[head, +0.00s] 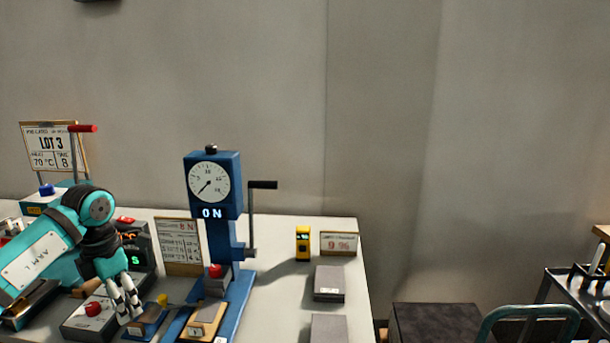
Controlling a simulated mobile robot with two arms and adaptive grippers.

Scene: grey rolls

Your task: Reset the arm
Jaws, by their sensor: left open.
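My left arm comes in from the left in the head view, teal with black joints. My left gripper (124,298) points down at the front left of the white table (280,285). Its fingers are open, and I see nothing held between them. It is over or beside a grey box with a red button (93,309); the exact gap is hard to tell. My right gripper is not in view.
A blue press with a dial (209,182) and a black-handled lever (262,185) stands right of my gripper. A yellow device (303,243), a "9 %" sign (339,243) and grey blocks (329,283) are farther right. A LOT 3 sign (49,147) stands behind my arm.

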